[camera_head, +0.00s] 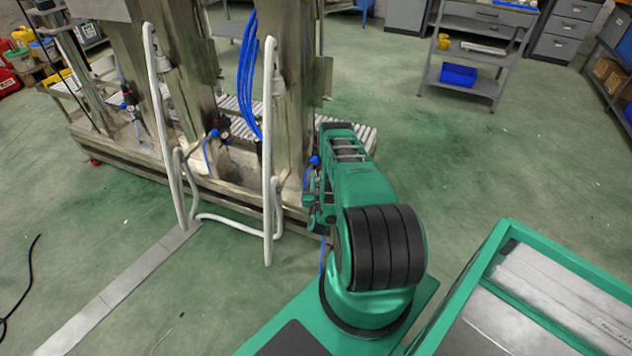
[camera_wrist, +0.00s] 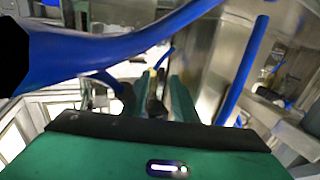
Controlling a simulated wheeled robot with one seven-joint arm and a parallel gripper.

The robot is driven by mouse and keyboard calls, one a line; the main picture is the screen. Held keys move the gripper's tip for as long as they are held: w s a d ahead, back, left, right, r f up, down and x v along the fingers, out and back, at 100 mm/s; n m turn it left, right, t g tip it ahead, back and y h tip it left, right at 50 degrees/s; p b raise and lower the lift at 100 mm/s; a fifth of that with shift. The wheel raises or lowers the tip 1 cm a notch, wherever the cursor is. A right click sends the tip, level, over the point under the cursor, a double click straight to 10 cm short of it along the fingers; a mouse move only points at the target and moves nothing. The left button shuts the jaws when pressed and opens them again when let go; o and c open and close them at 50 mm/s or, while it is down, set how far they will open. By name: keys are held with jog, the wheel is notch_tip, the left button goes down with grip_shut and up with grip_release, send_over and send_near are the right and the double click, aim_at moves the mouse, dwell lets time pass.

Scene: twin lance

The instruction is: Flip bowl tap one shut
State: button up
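I cannot make out for certain which fitting is bowl tap one. The steel machine (camera_head: 290,120) carries small dark fittings with blue hoses, one (camera_head: 218,128) on the middle column and one (camera_head: 127,103) further left. My gripper (camera_head: 314,200) is low beside the machine's right column, partly hidden by my arm. In the wrist view my gripper's green fingers (camera_wrist: 160,88) point ahead into the machine. Something dark shows around and between them, and a small yellow spot lies beyond. I cannot tell whether they touch or hold anything.
A thick blue hose (camera_wrist: 110,48) crosses close in front of the wrist camera, and another blue hose (camera_wrist: 242,72) hangs right of the fingers. White bent pipes (camera_head: 270,150) stand before the machine. A grey shelf cart (camera_head: 480,50) is behind. The green floor (camera_head: 450,150) between is clear.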

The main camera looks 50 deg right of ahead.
grip_shut()
jog(key=shift+f, duration=0.1)
jog(key=shift+w+a+m+g+h, duration=0.15)
jog(key=shift+w+m+g+h, duration=0.1)
jog(key=shift+m+g+h, duration=0.65)
jog(key=shift+w+a+m+g+h, duration=0.3)
jog(key=shift+m+g, duration=0.25)
jog(key=shift+g, duration=0.6)
jog(key=shift+w+a+m+g+h, duration=0.1)
jog(key=shift+w+m+g+h, duration=0.1)
jog(key=shift+m+g+h, duration=0.7)
